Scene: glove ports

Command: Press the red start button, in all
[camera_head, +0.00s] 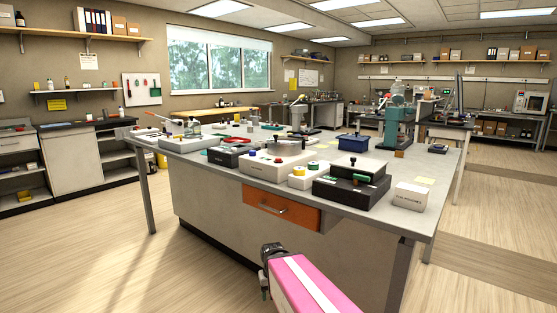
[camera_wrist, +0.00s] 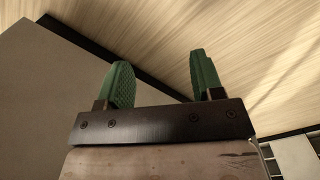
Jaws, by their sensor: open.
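A small red button (camera_head: 278,160) sits on top of a pale box (camera_head: 262,169) near the front edge of the workbench (camera_head: 215,188). Whether it is marked as a start button is too small to read. My gripper (camera_wrist: 160,68) shows in the wrist view with its two green fingers apart and nothing between them. Pale wood floor and a grey panel lie beyond the fingers. In the head view my pink arm is low at the bottom, in front of the bench and below its top, well apart from the button. The fingers cannot be made out there.
An orange drawer (camera_head: 281,206) hangs under the bench edge. The floor in front is clear.

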